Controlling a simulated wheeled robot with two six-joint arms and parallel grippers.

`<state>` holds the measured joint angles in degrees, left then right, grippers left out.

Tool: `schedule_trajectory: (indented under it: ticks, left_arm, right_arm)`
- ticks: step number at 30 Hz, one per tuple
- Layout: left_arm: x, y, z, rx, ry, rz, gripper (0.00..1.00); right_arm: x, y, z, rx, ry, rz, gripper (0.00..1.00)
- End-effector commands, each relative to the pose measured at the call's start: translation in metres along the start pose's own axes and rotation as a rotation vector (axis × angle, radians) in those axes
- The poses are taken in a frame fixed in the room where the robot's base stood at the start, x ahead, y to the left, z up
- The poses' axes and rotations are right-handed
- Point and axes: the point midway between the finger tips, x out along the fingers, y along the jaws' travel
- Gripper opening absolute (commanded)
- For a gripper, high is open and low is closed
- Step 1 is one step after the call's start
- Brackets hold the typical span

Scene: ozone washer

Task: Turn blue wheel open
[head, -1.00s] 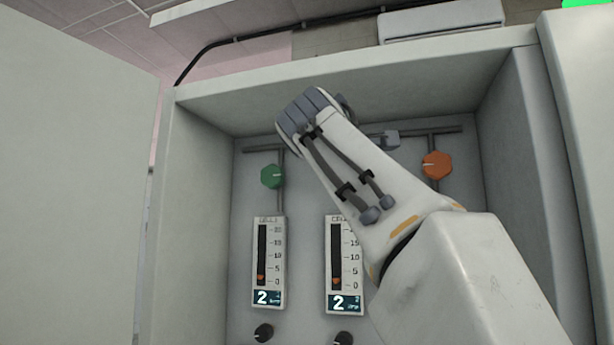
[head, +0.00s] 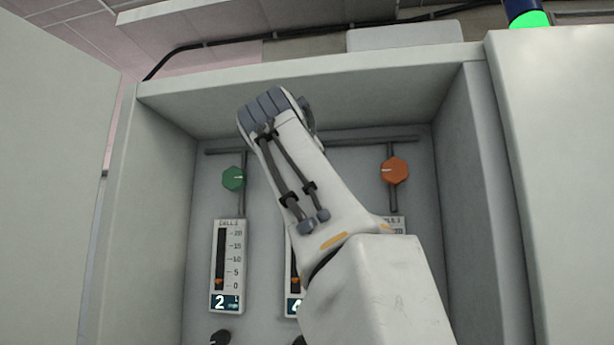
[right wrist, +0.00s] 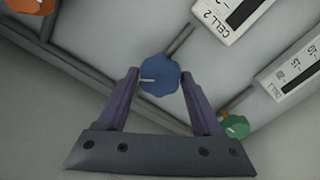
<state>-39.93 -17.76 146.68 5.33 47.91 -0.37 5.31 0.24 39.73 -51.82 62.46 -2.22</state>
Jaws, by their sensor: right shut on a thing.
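The blue wheel (right wrist: 158,77) is a small lobed knob on the cabinet's back panel, with a white pointer line toward the left in the right wrist view. My right gripper (right wrist: 160,80) is shut on it, one finger on each side. In the head view my right arm hides the wheel and the fingertips. The middle gauge's display (head: 294,306) is partly hidden and seems to read 4. My left gripper is not in view.
A green wheel (head: 234,179) is left of my arm and an orange wheel (head: 395,171) right of it. The left gauge (head: 228,265) reads 2. Cabinet walls (head: 470,200) enclose the panel at the sides and top. A green lamp (head: 529,19) shows at upper right.

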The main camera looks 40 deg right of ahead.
Motion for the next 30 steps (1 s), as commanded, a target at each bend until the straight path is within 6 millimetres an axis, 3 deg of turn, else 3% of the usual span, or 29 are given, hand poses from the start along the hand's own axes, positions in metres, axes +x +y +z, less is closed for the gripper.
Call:
schedule_trajectory:
  ticks: [15,30]
  left_arm:
    - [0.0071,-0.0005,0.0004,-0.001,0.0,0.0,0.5]
    - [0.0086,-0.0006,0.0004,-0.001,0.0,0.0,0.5]
  right_arm:
    - [0.0004,-0.0017,0.0026,0.427,-0.008,-0.002,0.12]
    - [0.0007,-0.0023,0.0025,0.581,-0.01,-0.002,0.12]
